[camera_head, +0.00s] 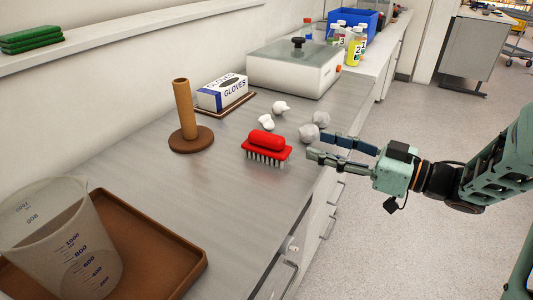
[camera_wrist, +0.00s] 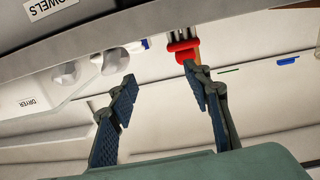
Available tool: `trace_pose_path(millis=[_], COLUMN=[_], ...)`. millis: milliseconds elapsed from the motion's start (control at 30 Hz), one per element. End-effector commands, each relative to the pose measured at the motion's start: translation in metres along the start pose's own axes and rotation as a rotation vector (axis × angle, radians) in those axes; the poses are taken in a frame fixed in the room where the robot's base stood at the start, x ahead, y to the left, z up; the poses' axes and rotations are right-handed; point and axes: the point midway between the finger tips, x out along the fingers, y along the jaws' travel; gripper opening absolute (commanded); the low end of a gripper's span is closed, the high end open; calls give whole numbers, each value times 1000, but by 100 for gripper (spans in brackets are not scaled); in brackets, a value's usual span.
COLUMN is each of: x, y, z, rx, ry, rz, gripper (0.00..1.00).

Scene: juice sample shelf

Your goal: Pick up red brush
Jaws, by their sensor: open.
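The red brush (camera_head: 267,147) lies on the grey counter with its bristles down and its rounded red handle on top. My gripper (camera_head: 316,146) is at the counter's right edge, just right of the brush. Its two fingers are apart, pointing left toward the brush, with nothing between them. In the wrist view, the red brush (camera_wrist: 183,48) shows near the top, beyond the tip of the right finger. My gripper (camera_wrist: 158,80) is open there too. I cannot tell the exact gap between fingertips and brush.
Crumpled grey balls (camera_head: 321,119) lie close behind my fingers, with white crumpled pieces (camera_head: 281,107) further left. A brown stand (camera_head: 184,118), glove box (camera_head: 222,93) and lab device (camera_head: 295,70) stand behind. A beaker (camera_head: 62,240) on a brown tray (camera_head: 185,262) is front left.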

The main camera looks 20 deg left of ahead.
Motion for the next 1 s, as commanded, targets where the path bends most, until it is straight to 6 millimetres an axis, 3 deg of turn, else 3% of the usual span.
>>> trace_pose_path(millis=[100, 233, 400, 667, 1000], x=[11, 27, 55, 75, 118], y=[-20, -29, -32, -33, -37], z=[-6, -8, -9, -9, -11], rx=[0, -1, 0, -1, -1], ry=[39, 51, 51, 49, 50], rz=[-80, -109, -107, -103, -101], gripper=[45, 45, 45, 45, 45])
